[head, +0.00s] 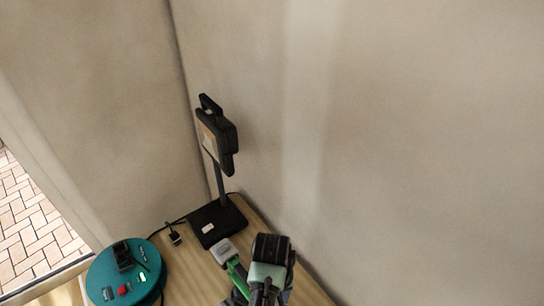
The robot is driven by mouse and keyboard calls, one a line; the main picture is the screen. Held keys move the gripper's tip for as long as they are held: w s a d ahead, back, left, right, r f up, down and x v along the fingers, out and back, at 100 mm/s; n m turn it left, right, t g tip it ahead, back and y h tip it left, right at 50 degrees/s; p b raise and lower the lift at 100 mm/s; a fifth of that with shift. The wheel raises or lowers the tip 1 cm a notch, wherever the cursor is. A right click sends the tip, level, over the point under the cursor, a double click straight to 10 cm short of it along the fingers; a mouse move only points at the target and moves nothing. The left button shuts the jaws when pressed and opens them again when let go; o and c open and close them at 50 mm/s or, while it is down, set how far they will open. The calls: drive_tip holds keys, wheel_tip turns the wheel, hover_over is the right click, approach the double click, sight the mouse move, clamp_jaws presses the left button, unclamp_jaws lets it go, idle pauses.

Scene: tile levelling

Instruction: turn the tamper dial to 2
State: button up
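A round teal unit (98,272) sits at the lower left of the table in the head view. On its top are a black raised block or knob (122,256), a red button (123,290) and a small lit green patch (142,277). I cannot tell which part is the tamper dial, and no number is readable. A dark, pale-green-banded shape at the bottom centre looks like my gripper (268,280), to the right of the teal unit and apart from it. Its fingertips are not clear, so its opening cannot be told.
A black stand (217,222) with a tilted screen-like head (215,135) stands in the wall corner. A grey-headed green item (225,251) is beside my gripper. A small black item (174,234) with a cable lies behind the teal unit. Walls bound the wooden table (190,270).

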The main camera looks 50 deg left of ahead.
drive_tip(key=shift+f, duration=1.55)
clamp_jaws()
